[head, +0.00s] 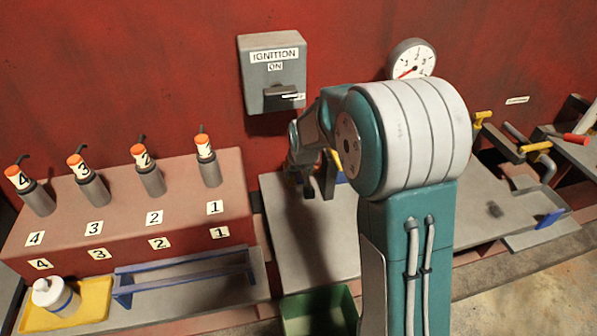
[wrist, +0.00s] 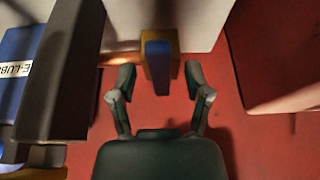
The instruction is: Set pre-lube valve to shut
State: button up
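My gripper (wrist: 158,78) is open in the wrist view, its two fingers apart. A narrow bar with a blue face (wrist: 158,62) and yellow sides stands between and just beyond the fingertips; I cannot tell whether they touch it. A blue plate (wrist: 18,50) at the left edge carries a partly hidden label ending in "E-LUBE". A dark grey block (wrist: 62,75) stands beside it. In the head view my gripper (head: 316,187) points down below the ignition box. A bit of yellow (head: 336,160) shows beside it, partly behind my arm. The valve's setting is not readable.
The ignition box (head: 272,72) hangs on the red wall, with a gauge (head: 412,60) to its right. A red block (head: 130,215) with several numbered, orange-topped parts stands left. A green bin (head: 318,312) stands below. Yellow (head: 537,147) and red (head: 577,139) handles are at the right.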

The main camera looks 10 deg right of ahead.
grip_shut()
jog(key=shift+a, duration=0.1)
jog(key=w+a+m+g+h, duration=0.2)
jog(key=a+m, duration=0.3)
jog(key=m, duration=0.7)
jog(key=shift+w+a+h, duration=0.3)
jog(key=shift+w+h, duration=0.3)
jog(key=shift+h, duration=0.3)
jog(key=shift+f, duration=0.1)
